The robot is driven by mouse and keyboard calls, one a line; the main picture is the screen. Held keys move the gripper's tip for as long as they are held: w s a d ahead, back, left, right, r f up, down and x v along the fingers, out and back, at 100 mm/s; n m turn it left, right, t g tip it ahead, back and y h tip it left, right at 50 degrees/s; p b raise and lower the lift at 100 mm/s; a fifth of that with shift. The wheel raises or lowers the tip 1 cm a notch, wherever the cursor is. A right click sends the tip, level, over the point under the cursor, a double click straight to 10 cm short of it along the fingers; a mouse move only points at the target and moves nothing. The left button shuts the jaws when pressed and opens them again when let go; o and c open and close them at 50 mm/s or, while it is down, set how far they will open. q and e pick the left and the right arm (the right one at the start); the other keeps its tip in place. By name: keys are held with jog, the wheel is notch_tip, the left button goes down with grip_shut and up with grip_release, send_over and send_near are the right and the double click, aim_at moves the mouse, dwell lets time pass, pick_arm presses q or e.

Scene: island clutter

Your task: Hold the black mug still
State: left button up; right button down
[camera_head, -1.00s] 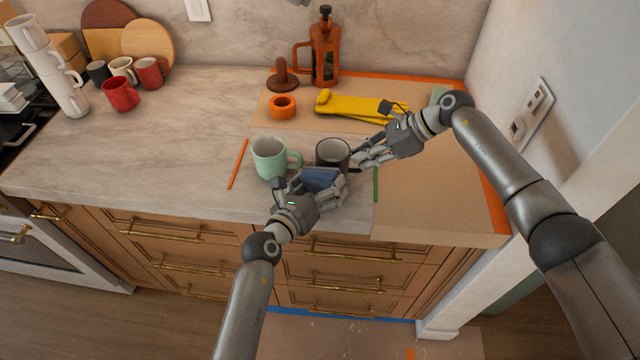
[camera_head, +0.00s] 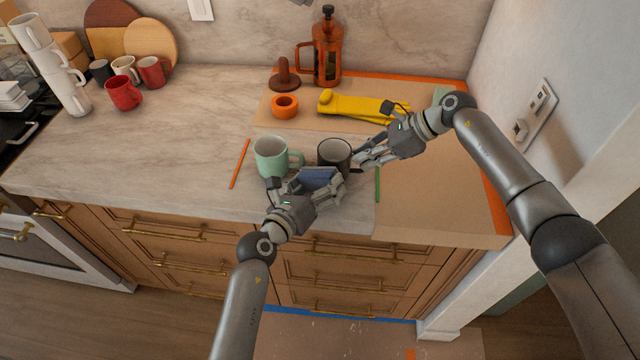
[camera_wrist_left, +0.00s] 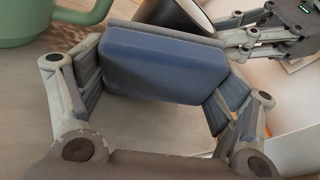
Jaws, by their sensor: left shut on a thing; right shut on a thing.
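The black mug (camera_head: 335,155) stands upright on the counter, its pale inside showing. My right gripper (camera_head: 362,160) is shut at the mug's right side, seemingly on its handle, though the fingers hide the exact contact. In the left wrist view the mug (camera_wrist_left: 188,14) shows only in part at the top, with my right gripper (camera_wrist_left: 240,35) beside it. My left gripper (camera_head: 320,188) is shut on a blue block-like sponge (camera_wrist_left: 160,65), just in front of the mug. The sponge (camera_head: 318,178) appears close to the mug; whether they touch is unclear.
A mint green mug (camera_head: 271,156) stands close left of the black mug. An orange strip (camera_head: 239,164) and a green strip (camera_head: 377,184) flank them. Behind are an orange tape roll (camera_head: 285,106), a yellow item (camera_head: 350,104) and a brown press (camera_head: 326,55). The counter's left middle is clear.

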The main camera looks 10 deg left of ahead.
pick_arm(q)
jog(key=s, duration=0.7)
jog(key=shift+a, duration=0.25)
jog(key=shift+w+r, duration=0.2)
jog(key=shift+r, duration=0.05)
dwell(0.3)
jog(key=w, duration=0.3)
jog(key=w+r, duration=0.1)
jog(key=w, duration=0.1)
jog(key=shift+w+d, duration=0.2)
jog(key=shift+w, duration=0.1)
jog(key=shift+w+d, duration=0.25)
jog(key=d, duration=0.3)
jog(key=shift+s+f, duration=0.1)
jog(key=shift+s, duration=0.1)
jog(key=shift+w+a, duration=0.15)
jog(key=shift+a, duration=1.6)
jog(key=shift+w, duration=0.55)
